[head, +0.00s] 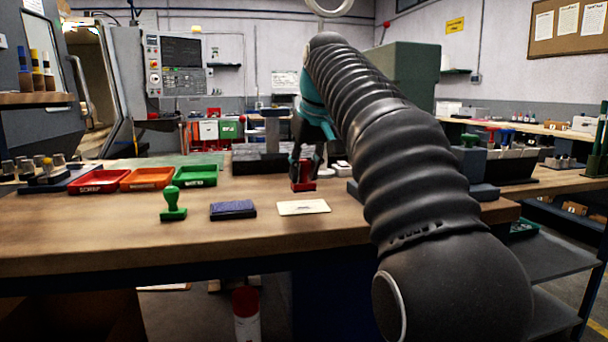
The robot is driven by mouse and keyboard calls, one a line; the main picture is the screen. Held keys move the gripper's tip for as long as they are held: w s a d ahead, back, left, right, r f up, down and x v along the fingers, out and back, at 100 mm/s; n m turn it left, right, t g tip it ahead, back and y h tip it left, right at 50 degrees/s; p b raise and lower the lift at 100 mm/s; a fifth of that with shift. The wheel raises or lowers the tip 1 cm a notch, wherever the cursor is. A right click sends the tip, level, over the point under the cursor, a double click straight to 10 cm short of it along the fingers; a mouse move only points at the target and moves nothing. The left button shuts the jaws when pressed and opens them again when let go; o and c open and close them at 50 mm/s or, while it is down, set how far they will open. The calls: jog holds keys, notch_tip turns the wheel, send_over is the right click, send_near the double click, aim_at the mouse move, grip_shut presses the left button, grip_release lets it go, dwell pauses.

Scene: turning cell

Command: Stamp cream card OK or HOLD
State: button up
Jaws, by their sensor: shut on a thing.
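The cream card (315,208) lies flat near the front of the wooden bench, with a small dark mark on it too small to read. My gripper (303,170) points down behind the card, shut on a red stamp (303,186). The gripper hides the upper part of the red stamp. I cannot tell whether its base touches the bench. A green stamp (173,206) stands upright on the bench at the left. A dark blue ink pad (233,209) lies between the green stamp and the card.
Red (98,182), orange (147,179) and green (196,176) trays stand in a row at the back left. A dark block (258,163) stands behind the ink pad. My arm covers the bench right of the card. The front left of the bench (80,225) is clear.

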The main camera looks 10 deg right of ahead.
aim_at(303, 160)
jog(key=shift+r, duration=1.55)
